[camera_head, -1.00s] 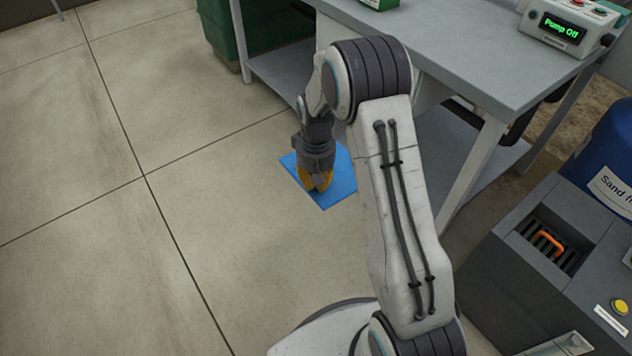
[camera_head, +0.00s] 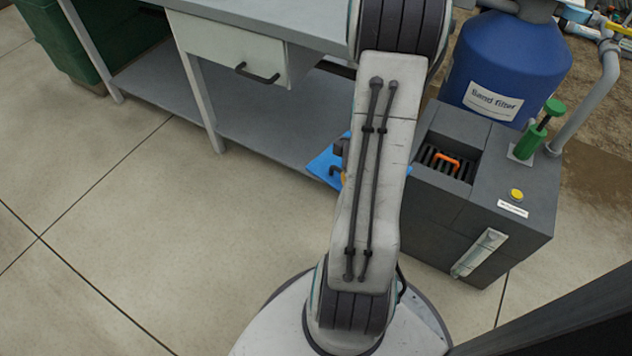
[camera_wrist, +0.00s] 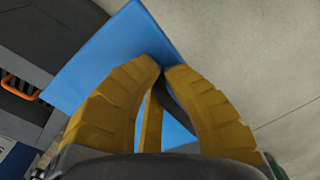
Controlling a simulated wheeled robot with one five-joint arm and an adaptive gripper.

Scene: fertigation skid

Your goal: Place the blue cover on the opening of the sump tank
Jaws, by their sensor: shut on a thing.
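The blue cover (camera_head: 325,166) is a flat square plate, partly hidden behind my arm in the head view. My gripper (camera_wrist: 162,70) is shut on it in the wrist view, with yellow fingers meeting at the blue cover (camera_wrist: 110,55). In the head view my gripper (camera_head: 338,172) is mostly hidden by the arm. The sump tank (camera_head: 480,200) is a dark grey box to the right of the cover. Its rectangular opening (camera_head: 430,157) on top shows dark slats and an orange handle (camera_head: 447,160). The cover is held apart from the opening, to its left.
A blue sand filter (camera_head: 510,65) stands behind the tank. A green valve handle (camera_head: 535,130) and grey pipe (camera_head: 590,100) rise at its right. A yellow button (camera_head: 516,195) is on the tank's top. A grey workbench (camera_head: 270,120) with a drawer stands behind; floor at left is clear.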

